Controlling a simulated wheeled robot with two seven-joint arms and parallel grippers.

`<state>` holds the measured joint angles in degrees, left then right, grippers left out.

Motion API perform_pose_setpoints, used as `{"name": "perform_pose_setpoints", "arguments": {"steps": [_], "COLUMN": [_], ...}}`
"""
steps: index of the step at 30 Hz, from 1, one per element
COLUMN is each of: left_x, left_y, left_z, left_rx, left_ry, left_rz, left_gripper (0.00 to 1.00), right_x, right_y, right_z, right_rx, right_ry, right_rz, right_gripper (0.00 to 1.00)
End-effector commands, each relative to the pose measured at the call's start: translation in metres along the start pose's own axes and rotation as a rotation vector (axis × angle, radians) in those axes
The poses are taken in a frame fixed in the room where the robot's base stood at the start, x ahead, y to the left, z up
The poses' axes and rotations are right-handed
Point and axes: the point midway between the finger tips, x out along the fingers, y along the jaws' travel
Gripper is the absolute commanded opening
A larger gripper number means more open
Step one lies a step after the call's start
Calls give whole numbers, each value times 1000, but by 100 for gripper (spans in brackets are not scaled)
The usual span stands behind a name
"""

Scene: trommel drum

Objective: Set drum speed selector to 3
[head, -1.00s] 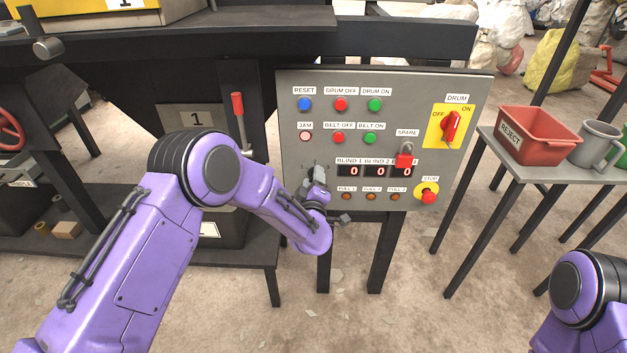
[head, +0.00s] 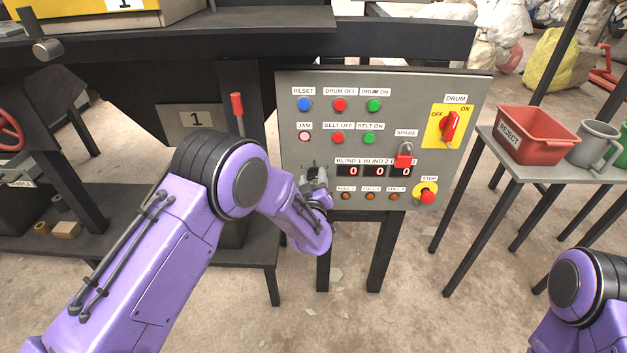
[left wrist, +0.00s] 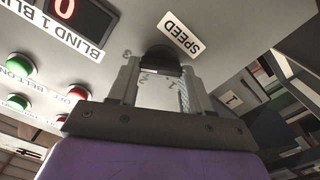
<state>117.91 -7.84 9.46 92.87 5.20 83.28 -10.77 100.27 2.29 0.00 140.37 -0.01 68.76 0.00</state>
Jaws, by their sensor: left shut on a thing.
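The drum speed selector (left wrist: 160,55) is a dark knob on the grey control panel (head: 440,85). In the left wrist view it sits beside a tilted SPEED label (left wrist: 181,34), with small numerals 1, 2 and 3 around it. My left gripper (left wrist: 161,72) is shut on the selector, with a finger on each side of it. In the head view my left gripper (head: 316,180) is at the panel's lower left and hides most of the selector. I cannot tell which numeral the knob points to. The jaws of my right gripper are out of view.
To the right of the selector are the BLIND displays (head: 376,171), each reading 0, and a red STOP button (head: 428,197). A red padlock (head: 403,160) hangs under SPARE. A red-handled lever (head: 237,105) stands left of the panel. A red REJECT bin (head: 537,135) is at right.

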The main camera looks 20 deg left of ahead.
Motion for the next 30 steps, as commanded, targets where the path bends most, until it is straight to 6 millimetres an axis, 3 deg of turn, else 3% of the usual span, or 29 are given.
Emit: {"name": "perform_pose_setpoints", "arguments": {"steps": [9,10,12,23,30], "left_x": [-1,-1,-1,-8,-62], "left_y": [-1,-1,-1,0,0], "left_z": [2,2,2,1,2], "left_rx": [6,6,5,3,6], "left_ry": [-6,-6,-5,-4,-6], "left_rz": [0,0,0,1,3], "left_gripper": [18,55,74,74,74], "right_x": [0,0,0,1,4], "right_y": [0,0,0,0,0], "right_z": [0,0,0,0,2], "right_rx": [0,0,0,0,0], "right_ry": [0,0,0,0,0], "right_rz": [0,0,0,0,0], "right_gripper": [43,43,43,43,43]}}
